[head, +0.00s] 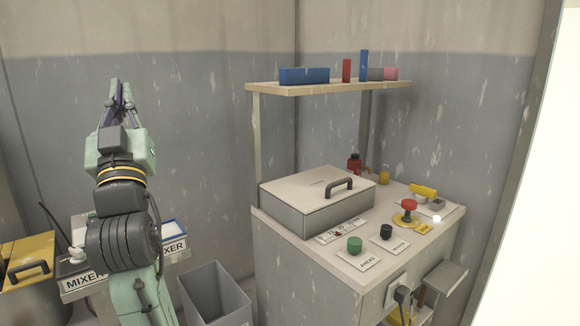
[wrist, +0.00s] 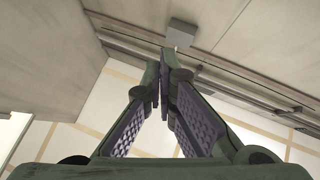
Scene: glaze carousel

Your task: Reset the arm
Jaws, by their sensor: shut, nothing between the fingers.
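My arm stands upright at the left of the head view, in front of the grey wall. My gripper (head: 120,84) is at its top, pointing up and away from the bench. In the wrist view my gripper (wrist: 165,68) shows its two fingers brought together at the tips, with nothing between them. Behind the fingertips are pale wall or ceiling surfaces with a grey box (wrist: 182,33) and long rails. No object touches the gripper.
A bench (head: 290,250) at the right carries a lidded box (head: 295,208), a green knob (head: 354,244), a black knob (head: 386,231) and a red button (head: 409,205). A shelf (head: 350,87) stands above it. A grey bin (head: 215,296) and a yellow lidded box (head: 32,252) are low beside my arm.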

